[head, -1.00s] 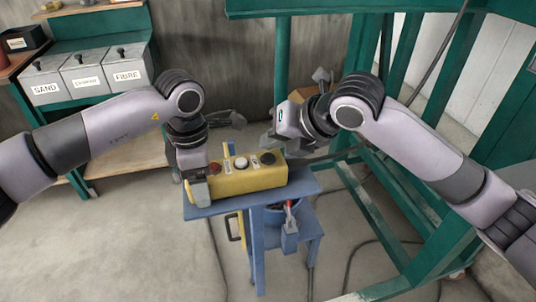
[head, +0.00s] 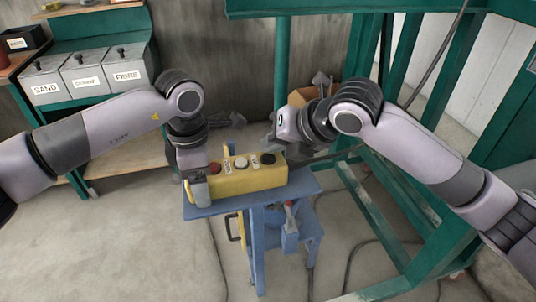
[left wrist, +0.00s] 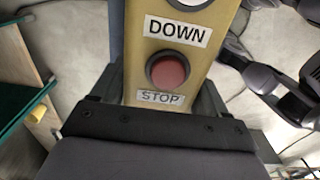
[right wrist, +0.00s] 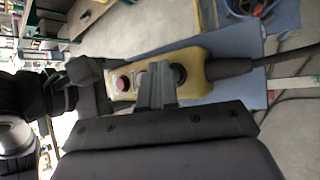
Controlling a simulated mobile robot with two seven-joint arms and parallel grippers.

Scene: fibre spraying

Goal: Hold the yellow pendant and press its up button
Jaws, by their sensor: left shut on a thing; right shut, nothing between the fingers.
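The yellow pendant (head: 250,181) lies on a small blue stand, with a red, a white and a black button along its top. In the left wrist view the red button (left wrist: 168,70) is labelled STOP, and a DOWN label sits beyond it. My left gripper (head: 198,188) is shut on the pendant's left end, a finger on each side. My right gripper (right wrist: 157,72) is shut and empty, just by the black button (right wrist: 179,74). Its fingers partly cover the pendant in the right wrist view; I cannot tell whether they touch it. The UP label is not readable.
The blue stand (head: 205,209) has bare top around the pendant. A green steel frame (head: 372,205) stands close on the right. Labelled bins (head: 84,75) sit on a bench at the back left. Cables lie on the floor.

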